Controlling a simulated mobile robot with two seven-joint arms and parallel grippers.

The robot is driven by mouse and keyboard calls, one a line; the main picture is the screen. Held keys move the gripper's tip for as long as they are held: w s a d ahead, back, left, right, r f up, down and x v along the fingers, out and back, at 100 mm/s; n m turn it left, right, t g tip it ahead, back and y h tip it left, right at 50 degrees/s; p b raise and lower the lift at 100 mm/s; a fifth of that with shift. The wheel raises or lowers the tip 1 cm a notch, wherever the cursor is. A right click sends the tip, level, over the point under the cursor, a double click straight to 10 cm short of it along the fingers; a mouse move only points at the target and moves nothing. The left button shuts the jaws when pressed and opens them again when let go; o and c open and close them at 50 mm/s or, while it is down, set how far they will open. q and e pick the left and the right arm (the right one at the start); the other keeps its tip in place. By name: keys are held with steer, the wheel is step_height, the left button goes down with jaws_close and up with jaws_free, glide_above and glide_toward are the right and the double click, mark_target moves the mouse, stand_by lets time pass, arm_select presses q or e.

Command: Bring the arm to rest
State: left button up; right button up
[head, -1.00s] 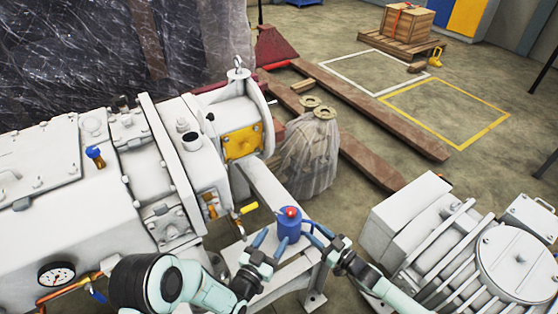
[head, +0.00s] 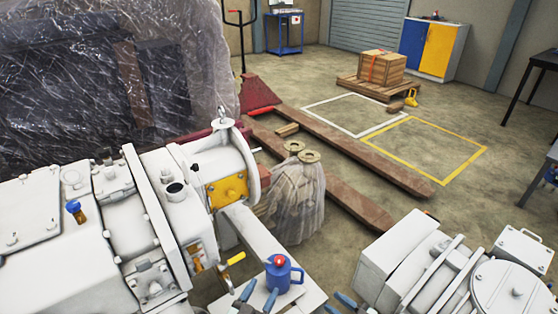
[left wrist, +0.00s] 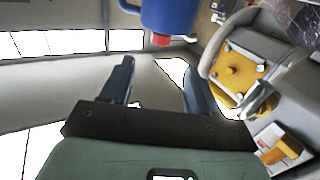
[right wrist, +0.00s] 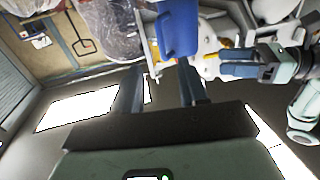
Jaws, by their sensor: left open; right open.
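A small blue can with a red cap (head: 280,272) stands upright on a pale stand between the two white machines. It has a blue handle on its right. My left gripper (head: 258,296) is open and empty just in front of the can, at the bottom edge of the head view. In the left wrist view the can (left wrist: 171,18) is beyond the open fingers (left wrist: 157,76). My right gripper (head: 342,301) is only partly in view, to the can's right. In the right wrist view its open fingers (right wrist: 158,80) are empty, with the can (right wrist: 179,33) ahead.
A large white pump (head: 120,225) with a yellow plate (head: 227,190) fills the left. Another white machine (head: 470,275) stands at right. Behind are a wrapped bundle (head: 297,200), a pallet truck (head: 350,160) and a crate (head: 382,67). Open floor lies at the back.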

arm_select(q)
steer(key=s+a+f+n+g+y+p, duration=0.45)
steer(key=s+a+g+p, duration=0.2)
steer(key=s+p, duration=0.55)
arm_select(e)
steer(key=s+a+m+g+h, duration=0.2)
steer(key=s+a+m+g, duration=0.2)
steer(key=s+a+g, duration=1.1)
steer(key=s+d+r+m+t+h+p, duration=0.15)
steer(key=s+m+h+p, duration=0.35)
steer(key=s, duration=1.1)
arm_select(q)
steer(key=s+r+n+g+p, duration=0.1)
steer(key=s+g, duration=0.4)
steer(key=s, duration=0.6)
steer(key=s+a+r+n+g+p, duration=0.1)
steer(key=s+g+p, duration=0.5)
steer(key=s, duration=0.6)
steer(key=shift+r+n, duration=0.6)
steer(key=shift+n, duration=0.65)
arm_select(e)
steer(key=s+d+r+m+h, duration=0.2)
steer(key=s+d+r+m, duration=0.2)
steer(key=d, duration=0.4)
steer(key=shift+d+r+m+h, duration=0.2)
steer(key=shift+r+m+h, duration=0.1)
steer(key=shift+r, duration=0.6)
